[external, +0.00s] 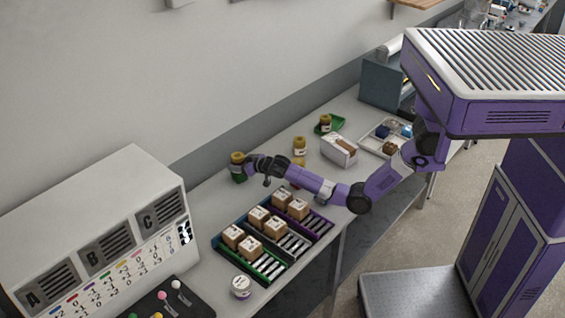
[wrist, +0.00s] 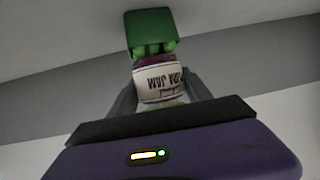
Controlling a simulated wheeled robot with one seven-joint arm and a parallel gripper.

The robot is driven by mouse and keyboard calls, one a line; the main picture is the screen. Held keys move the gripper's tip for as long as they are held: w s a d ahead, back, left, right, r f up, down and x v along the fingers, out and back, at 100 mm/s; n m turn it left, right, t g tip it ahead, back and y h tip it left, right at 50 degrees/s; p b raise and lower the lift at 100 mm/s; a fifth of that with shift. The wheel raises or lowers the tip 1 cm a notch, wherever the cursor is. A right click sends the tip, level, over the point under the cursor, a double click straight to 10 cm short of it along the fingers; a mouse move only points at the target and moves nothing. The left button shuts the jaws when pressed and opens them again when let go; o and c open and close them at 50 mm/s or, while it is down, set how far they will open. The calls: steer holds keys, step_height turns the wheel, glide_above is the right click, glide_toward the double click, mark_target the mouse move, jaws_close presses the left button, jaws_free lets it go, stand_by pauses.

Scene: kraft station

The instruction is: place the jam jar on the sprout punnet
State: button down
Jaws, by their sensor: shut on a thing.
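The jam jar (external: 237,159), with an olive-yellow lid, is at the far left end of my arm near the wall. The green sprout punnet (external: 239,178) is directly below the jar in the external view. The wrist view shows the punnet (wrist: 147,24) with green sprouts just past the jar. I cannot tell whether jar and punnet touch.
A rack of cardboard boxes (external: 268,222) stands in front of my arm. Another jar (external: 299,146), a green tray (external: 338,121) and a white box (external: 339,150) stand behind it. A white-lidded tub (external: 241,286) is near the front edge. A labelled cabinet (external: 95,230) is at left.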

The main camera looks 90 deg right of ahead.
steer(key=shift+f, duration=0.1)
steer(key=shift+c, duration=2.3)
jaws_free()
steer(key=shift+s+r, duration=0.1)
steer(key=shift+r, duration=0.15)
steer(key=p+v, duration=0.5)
steer(key=v, duration=0.2)
steer(key=shift+a, duration=0.15)
steer(key=shift+s, duration=0.2)
